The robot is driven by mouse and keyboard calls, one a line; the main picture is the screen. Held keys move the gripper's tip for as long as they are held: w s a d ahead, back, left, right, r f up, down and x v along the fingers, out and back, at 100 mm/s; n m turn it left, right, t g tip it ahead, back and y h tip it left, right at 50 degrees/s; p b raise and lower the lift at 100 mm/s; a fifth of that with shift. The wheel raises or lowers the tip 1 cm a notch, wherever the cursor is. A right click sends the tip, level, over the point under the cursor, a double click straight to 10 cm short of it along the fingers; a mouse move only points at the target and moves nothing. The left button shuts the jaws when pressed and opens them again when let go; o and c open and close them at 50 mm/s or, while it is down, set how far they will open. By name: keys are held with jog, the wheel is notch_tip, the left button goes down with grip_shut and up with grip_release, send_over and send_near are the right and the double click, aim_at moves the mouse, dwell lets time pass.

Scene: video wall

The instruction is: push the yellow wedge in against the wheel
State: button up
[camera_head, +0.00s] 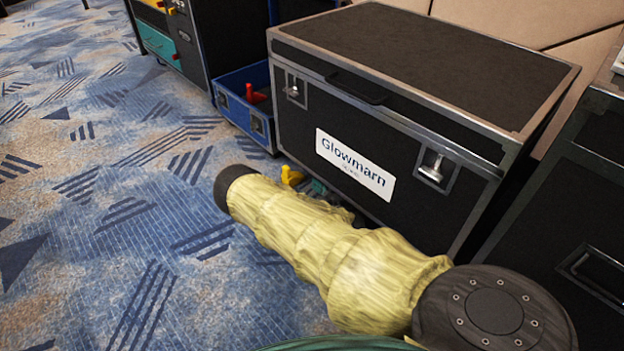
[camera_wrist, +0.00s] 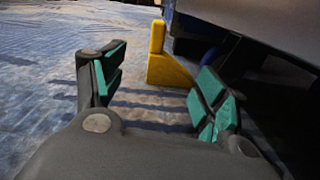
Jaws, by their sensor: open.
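The yellow wedge (camera_wrist: 166,69) stands on the carpet just beyond my fingers in the wrist view, with an upright yellow post on its left side and a slope down to the right. In the head view only a small yellow part of it (camera_head: 292,176) shows beside the case's lower edge, above my sleeved arm. My gripper (camera_wrist: 158,88) is open and empty, its teal-padded fingers spread with the wedge ahead between them. The wheel is hard to make out in the dark under the case, right of the wedge; I cannot tell whether they touch.
A large black flight case (camera_head: 365,125) stands above the wedge, with a low underside. Another black case (camera_head: 575,225) is at the right. A blue open bin (camera_head: 234,107) with a red item stands further left. Open patterned carpet (camera_head: 90,230) lies to the left.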

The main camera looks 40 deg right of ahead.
aim_at(294, 177)
jog(key=shift+d+n, duration=0.55)
jog(key=shift+n, duration=0.45)
jog(key=w+b, duration=0.1)
jog(key=w, duration=0.2)
jog(key=w+b, duration=0.2)
jog(key=w, duration=0.1)
jog(key=w+b, duration=0.1)
jog(key=w, duration=0.2)
jog(key=shift+a+f, duration=0.15)
jog(key=shift+a, duration=0.2)
jog(key=shift+w+a+b, duration=0.1)
jog(key=shift+w+b, duration=0.3)
jog(key=shift+w, duration=0.5)
jog(key=c, duration=1.2)
